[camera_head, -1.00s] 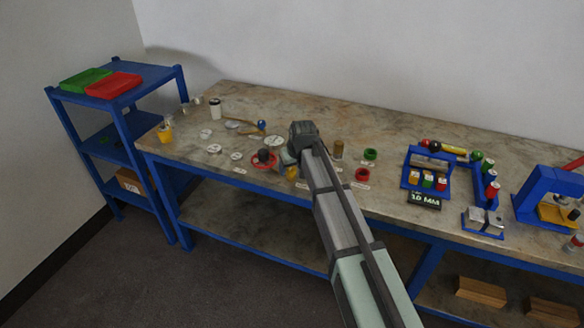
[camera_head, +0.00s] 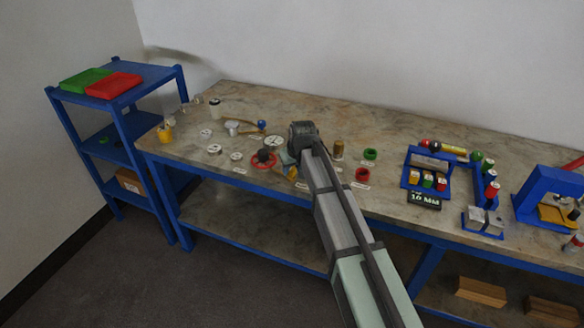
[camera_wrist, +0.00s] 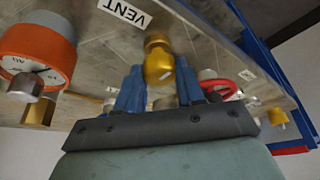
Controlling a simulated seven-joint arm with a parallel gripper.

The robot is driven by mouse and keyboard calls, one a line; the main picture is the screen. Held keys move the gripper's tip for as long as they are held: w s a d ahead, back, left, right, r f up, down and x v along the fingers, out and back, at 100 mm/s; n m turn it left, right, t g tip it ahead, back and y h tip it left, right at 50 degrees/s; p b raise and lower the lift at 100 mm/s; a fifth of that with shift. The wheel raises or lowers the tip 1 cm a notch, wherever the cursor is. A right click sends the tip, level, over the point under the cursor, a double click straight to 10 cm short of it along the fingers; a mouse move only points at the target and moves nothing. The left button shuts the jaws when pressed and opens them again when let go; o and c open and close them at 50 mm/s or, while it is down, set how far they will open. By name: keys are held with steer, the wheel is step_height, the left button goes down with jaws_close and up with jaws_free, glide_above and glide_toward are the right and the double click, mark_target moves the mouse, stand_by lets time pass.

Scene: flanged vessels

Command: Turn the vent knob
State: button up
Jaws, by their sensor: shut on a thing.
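The vent knob (camera_wrist: 158,68) is a rounded brass-gold piece beside a white label reading VENT (camera_wrist: 125,12) in the wrist view. My gripper (camera_wrist: 160,88) has its two blue fingers on either side of the knob and is shut on it. The knob's turn angle cannot be read. In the head view my gripper (camera_head: 291,162) is low over the front part of the bench, right of the red handwheel (camera_head: 263,159). My arm hides part of this area.
An orange-ringed dial (camera_wrist: 38,58) is left of the fingers in the wrist view; the red handwheel (camera_wrist: 222,90) is close on the right. Green (camera_head: 370,154) and red (camera_head: 362,174) rings and a brass cylinder (camera_head: 338,149) stand right of my gripper. Blue fixtures (camera_head: 429,167) are farther right.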

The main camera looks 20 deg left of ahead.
steer(key=shift+m, duration=0.3)
steer(key=m+t+h, duration=0.1)
steer(key=m, duration=0.2)
steer(key=shift+s+a+m, duration=0.1)
steer(key=shift+a+m, duration=0.05)
steer(key=shift+m, duration=0.25)
steer(key=m+h, duration=0.2)
steer(key=m, duration=0.2)
steer(key=shift+a+m, duration=0.1)
steer(key=shift+m, duration=0.2)
steer(key=m+h, duration=0.1)
steer(key=m, duration=0.3)
steer(key=shift+a+h, duration=0.15)
steer(key=shift+h, duration=0.25)
steer(key=shift+m+g+h, duration=0.5)
steer(key=shift+m+h, duration=0.2)
steer(key=shift+m, duration=1.7)
steer(key=o, duration=1)
